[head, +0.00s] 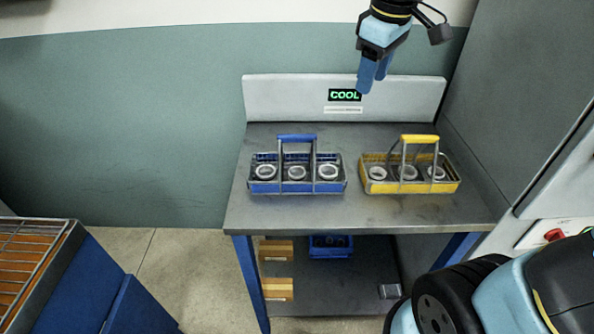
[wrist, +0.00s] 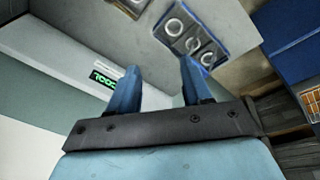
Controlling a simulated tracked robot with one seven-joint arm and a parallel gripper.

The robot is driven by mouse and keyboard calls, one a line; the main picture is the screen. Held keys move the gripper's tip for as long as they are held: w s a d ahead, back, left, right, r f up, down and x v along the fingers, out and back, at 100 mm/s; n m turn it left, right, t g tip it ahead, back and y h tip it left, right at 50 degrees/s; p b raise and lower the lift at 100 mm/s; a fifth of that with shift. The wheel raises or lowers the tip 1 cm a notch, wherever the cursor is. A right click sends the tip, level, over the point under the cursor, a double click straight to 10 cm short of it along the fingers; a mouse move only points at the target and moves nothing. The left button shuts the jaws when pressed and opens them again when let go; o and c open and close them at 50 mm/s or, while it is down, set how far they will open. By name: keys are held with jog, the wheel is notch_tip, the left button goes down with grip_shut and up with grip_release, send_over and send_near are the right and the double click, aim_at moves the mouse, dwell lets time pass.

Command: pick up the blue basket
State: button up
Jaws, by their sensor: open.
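The blue basket (head: 298,187) stands upright on the left half of the grey table. It has a raised handle with a blue grip bar and holds three metal rings in a row. It also shows in the wrist view (wrist: 183,36) near the top, beyond my right-hand finger. My gripper (head: 373,83) is high above the back of the table, to the right of the blue basket and in front of the COOL sign panel. In the wrist view my gripper (wrist: 161,65) has its two blue fingers spread apart with nothing between them. It is clear of the basket.
A yellow basket (head: 410,188) with three rings stands to the right on the grey table (head: 340,215). A back panel with a COOL sign (head: 345,95) rises behind. The lower shelf holds a blue bin (head: 330,252) and wooden boxes (head: 277,289). The table front is clear.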

aim_at(297, 135)
jog(key=w+a+f+n+g, duration=0.1)
jog(key=w+a+f+n, duration=0.1)
jog(key=a+n, duration=0.35)
jog(key=w+a+f+n+g, duration=0.1)
jog(key=w+a+f+n, duration=0.2)
jog(key=a, duration=0.6)
jog(key=shift+m+h, duration=0.25)
jog(key=shift+h, duration=0.05)
notch_tip(297, 135, down, 8)
jog(key=shift+s+f, duration=0.1)
jog(key=shift+f, duration=0.1)
jog(key=shift+s+d+f, duration=0.1)
jog(key=shift+s+f, duration=0.05)
jog(key=shift+f, duration=1.2)
jog(key=shift+s+f, duration=0.15)
jog(key=shift+f, duration=1.15)
jog(key=shift+c, duration=0.3)
grip_shut()
